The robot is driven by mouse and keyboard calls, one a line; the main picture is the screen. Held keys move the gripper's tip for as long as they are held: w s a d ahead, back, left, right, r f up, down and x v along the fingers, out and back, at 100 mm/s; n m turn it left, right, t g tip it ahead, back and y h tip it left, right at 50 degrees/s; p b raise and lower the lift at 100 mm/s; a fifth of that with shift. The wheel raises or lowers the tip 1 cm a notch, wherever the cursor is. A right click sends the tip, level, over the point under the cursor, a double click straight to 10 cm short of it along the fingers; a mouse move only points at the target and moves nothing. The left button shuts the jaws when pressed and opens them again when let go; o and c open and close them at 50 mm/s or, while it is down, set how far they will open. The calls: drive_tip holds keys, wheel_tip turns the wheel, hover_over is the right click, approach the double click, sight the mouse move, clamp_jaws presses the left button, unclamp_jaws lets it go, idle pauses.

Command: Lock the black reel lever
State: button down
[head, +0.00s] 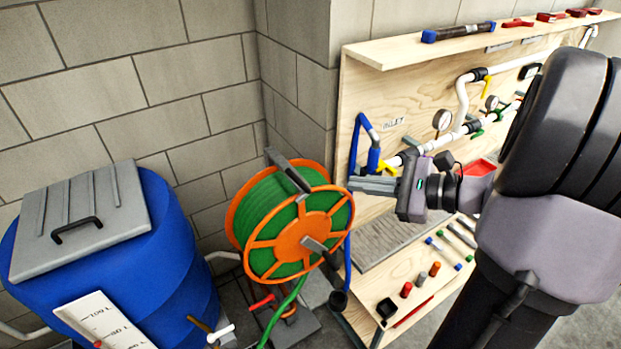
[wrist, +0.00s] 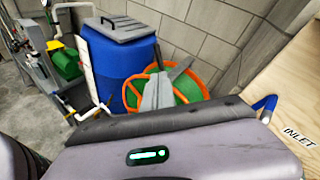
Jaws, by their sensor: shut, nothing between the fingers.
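The hose reel (head: 290,222) has orange rims and green hose, and stands between the blue barrel and the wooden board. A dark lever-like bar (head: 288,171) slants across its top edge; I take it to be the black reel lever. A grey piece (head: 314,244) sticks out at the hub. My gripper (head: 352,184) is shut and empty, to the right of the reel, pointing left and apart from the bar in the picture. In the wrist view the gripper's grey fingers (wrist: 157,82) point at the reel (wrist: 190,88) and hide part of it. The bar's locking state cannot be told.
The blue barrel (head: 165,235) with a grey lid stands left of the reel. The wooden board (head: 352,110) carries a blue pipe (head: 372,150), white pipes and gauges behind my gripper. Small parts lie on the lower shelf (head: 375,285). A green hose (head: 285,312) hangs below the reel.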

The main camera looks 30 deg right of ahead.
sight(299, 178)
drive_tip(key=x, duration=1.1)
drive_tip(key=shift+w+a+f+b, duration=0.1)
drive_tip(key=shift+w+a+b, duration=0.1)
drive_tip(key=shift+w+b, duration=0.15)
